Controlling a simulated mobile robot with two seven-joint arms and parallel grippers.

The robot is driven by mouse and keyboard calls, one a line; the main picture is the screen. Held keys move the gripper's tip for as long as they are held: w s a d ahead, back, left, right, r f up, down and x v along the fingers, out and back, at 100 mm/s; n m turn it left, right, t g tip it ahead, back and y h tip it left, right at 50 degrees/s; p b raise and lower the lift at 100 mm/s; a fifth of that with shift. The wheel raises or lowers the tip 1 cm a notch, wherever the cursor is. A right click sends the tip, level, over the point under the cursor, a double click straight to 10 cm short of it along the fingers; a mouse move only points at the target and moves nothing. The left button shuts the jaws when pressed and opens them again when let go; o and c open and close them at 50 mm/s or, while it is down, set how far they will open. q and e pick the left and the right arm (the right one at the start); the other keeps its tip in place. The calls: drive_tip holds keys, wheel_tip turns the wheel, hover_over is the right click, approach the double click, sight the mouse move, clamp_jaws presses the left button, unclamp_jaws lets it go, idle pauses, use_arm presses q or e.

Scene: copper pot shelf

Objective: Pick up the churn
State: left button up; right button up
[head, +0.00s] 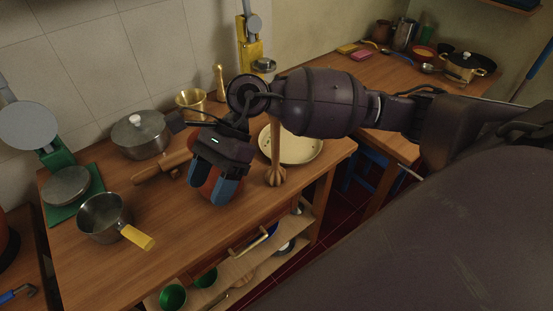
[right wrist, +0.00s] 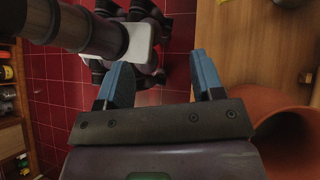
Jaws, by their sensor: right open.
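The thing that looks most like the churn is a wooden stick with a carved bulbous foot (head: 275,176). It stands upright near the front edge of the wooden table, and its upper end is hidden behind my right arm. My right gripper (head: 211,188) is left of it, open with nothing between its fingers, pointing down in front of a terracotta pot (head: 207,172). In the right wrist view the open fingers (right wrist: 160,82) show over the red floor, with the terracotta pot (right wrist: 287,135) close on the right. The churn is not clearly visible there. My left gripper is not in view.
A cream pan (head: 300,150) lies behind the wooden stick. A rolling pin (head: 160,167), a lidded pot (head: 141,135) and a saucepan with a yellow handle (head: 103,217) stand to the left. A shelf (head: 235,285) with green bowls runs below. The table front is mostly bare.

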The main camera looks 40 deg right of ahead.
drive_tip(key=w+d+r+n+t+h+p, duration=0.1)
drive_tip(key=w+d+r+t+h, duration=0.1)
drive_tip(key=w+d+r+h, duration=0.3)
drive_tip(key=w+d+r+n+t+h, duration=0.1)
drive_tip(key=d+r+n+t+h, duration=0.2)
drive_tip(key=d, duration=0.4)
drive_tip(key=w+d+r+t+h+p, duration=0.1)
drive_tip(key=w+d+r+h, duration=0.25)
drive_tip(key=d+h, duration=0.2)
drive_tip(key=shift+y, duration=0.35)
drive_tip(key=x, duration=0.4)
drive_tip(key=shift+s+d+f, duration=0.2)
drive_tip(key=shift+d+f, duration=0.1)
drive_tip(key=shift+d, duration=0.2)
drive_tip(key=x, duration=0.2)
drive_tip(key=p+x, duration=0.1)
drive_tip(key=x, duration=0.1)
drive_tip(key=shift+s, duration=0.3)
drive_tip(key=shift+w+d+f, duration=0.2)
drive_tip(key=shift+f, duration=0.45)
drive_tip(key=shift+c, duration=1.4)
drive_tip(key=c, duration=0.7)
